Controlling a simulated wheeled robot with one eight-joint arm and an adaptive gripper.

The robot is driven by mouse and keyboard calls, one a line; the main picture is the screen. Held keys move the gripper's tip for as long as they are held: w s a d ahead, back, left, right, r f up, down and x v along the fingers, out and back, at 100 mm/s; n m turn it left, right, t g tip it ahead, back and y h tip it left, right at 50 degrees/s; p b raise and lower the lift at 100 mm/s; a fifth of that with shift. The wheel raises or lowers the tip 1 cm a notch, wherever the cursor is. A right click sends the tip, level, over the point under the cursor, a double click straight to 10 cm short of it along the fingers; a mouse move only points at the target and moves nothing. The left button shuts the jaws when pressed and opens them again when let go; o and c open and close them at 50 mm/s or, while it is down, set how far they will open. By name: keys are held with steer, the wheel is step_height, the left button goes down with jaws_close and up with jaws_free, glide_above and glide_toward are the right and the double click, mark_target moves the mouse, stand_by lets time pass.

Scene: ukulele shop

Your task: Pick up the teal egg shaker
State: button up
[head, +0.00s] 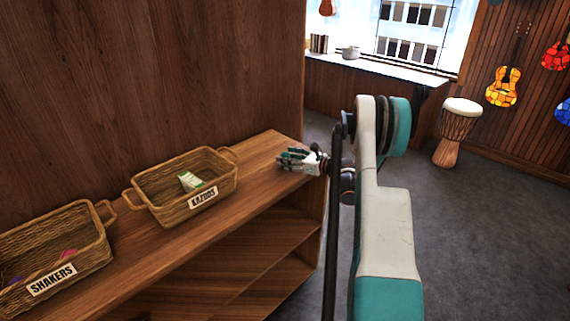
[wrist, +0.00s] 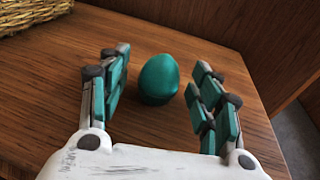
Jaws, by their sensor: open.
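The teal egg shaker (wrist: 159,79) stands on the wooden shelf top in the wrist view, between and slightly beyond the fingers of my gripper (wrist: 161,88). Space shows on both sides of the egg, so neither finger appears to touch it. My gripper is open, with its fingers spread left and right. In the head view my gripper (head: 292,158) is over the right end of the shelf top, and I cannot make out the egg there; the fingers seem to hide it.
A wicker basket labelled KAZOOS (head: 187,206), holding a small box (head: 190,181), stands left of my gripper. A SHAKERS basket (head: 92,252) stands farther left. A wooden wall (head: 150,80) rises behind the shelf top (head: 262,165), which ends just right of my gripper.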

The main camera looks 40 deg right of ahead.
steer(key=shift+x, duration=0.85)
steer(key=shift+r, duration=0.1)
steer(key=c, duration=1.1)
steer(key=shift+c, duration=0.2)
